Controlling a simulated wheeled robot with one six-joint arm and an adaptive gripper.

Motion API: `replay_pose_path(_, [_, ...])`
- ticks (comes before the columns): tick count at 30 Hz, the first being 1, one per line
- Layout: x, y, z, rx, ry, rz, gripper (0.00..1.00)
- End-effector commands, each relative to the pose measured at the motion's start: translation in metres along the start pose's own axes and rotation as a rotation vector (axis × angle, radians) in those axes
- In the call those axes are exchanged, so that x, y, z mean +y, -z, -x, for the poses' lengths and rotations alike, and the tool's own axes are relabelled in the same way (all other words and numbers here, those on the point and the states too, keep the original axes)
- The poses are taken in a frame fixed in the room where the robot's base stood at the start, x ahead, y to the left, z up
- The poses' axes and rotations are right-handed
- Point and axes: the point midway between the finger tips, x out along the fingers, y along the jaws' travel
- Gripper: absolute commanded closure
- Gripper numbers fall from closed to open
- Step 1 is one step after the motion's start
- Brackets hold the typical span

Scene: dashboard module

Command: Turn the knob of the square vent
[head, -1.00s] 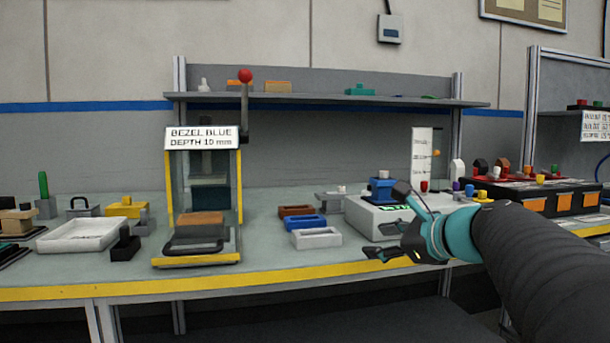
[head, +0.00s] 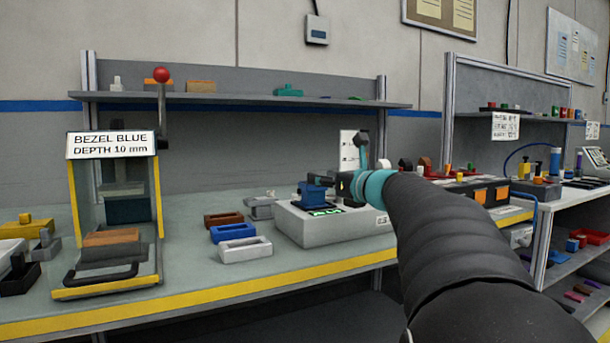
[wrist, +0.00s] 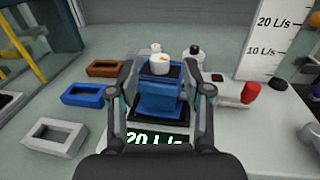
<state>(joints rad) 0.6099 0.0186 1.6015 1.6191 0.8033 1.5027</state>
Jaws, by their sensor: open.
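A blue square block (wrist: 160,100), which looks like the square vent, sits on a light grey box with a green lit display (wrist: 157,139) reading 20 L/s. It also shows in the head view (head: 316,194). A white round piece (wrist: 159,65) shows at its top edge; I cannot tell if this is its knob or stands behind it. My gripper (wrist: 160,72) is open and empty, with one finger to each side of the blue block in the wrist view. I cannot tell if the fingers touch it. In the head view my gripper (head: 348,184) is beside the block's right side, partly hidden by my arm.
Brown (wrist: 108,67), blue (wrist: 88,94) and white (wrist: 55,137) frames lie left of the box. A flow scale board (wrist: 268,40) stands behind right, with a red piece (wrist: 250,93) before it. A press (head: 112,220) stands further left.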

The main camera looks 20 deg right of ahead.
Motion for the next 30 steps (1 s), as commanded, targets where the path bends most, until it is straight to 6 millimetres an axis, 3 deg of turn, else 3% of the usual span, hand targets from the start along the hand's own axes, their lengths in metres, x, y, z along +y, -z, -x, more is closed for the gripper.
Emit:
replay_pose_path(3, [0.001, -0.001, -0.020, 0.001, -0.003, 0.000, 0.51])
replay_pose_path(9, [0.000, 0.000, -0.041, 0.001, -0.001, 0.001, 0.51])
replay_pose_path(21, [0.000, 0.000, -0.046, 0.001, 0.000, 0.001, 0.51])
replay_pose_path(27, [0.000, 0.000, -0.046, 0.001, 0.000, 0.001, 1.00])
replay_pose_path(30, [0.000, 0.000, -0.046, 0.001, 0.000, 0.001, 1.00])
